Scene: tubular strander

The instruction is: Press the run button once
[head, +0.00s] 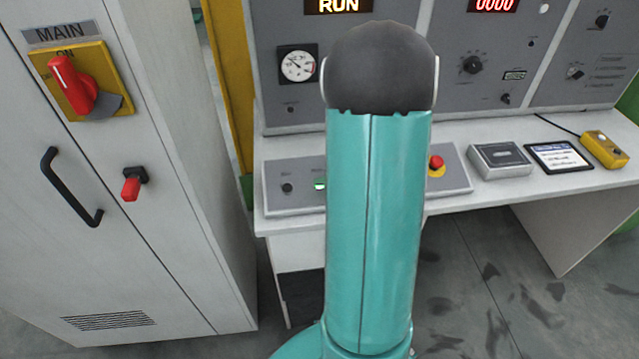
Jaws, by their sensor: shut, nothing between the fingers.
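A grey button box (296,206) lies on the desk, and my teal arm link covers its middle. A green button (320,184), likely the run button, shows at the left edge of my arm. Its label is too small to read, and I cannot tell whether it is pressed. A black button (287,187) sits left of it. A red mushroom button (436,163) on a yellow base is at the box's right side. An amber display (339,5) above reads RUN. My gripper is not in view; my arm hides what lies behind it.
A tall cabinet (165,240) with a red MAIN switch (72,84) and a black handle (70,187) stands at left. The grey console (490,65) rises behind the desk (480,198). A card reader-like box (499,160), a tablet (558,156) and a yellow pendant (604,149) lie right.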

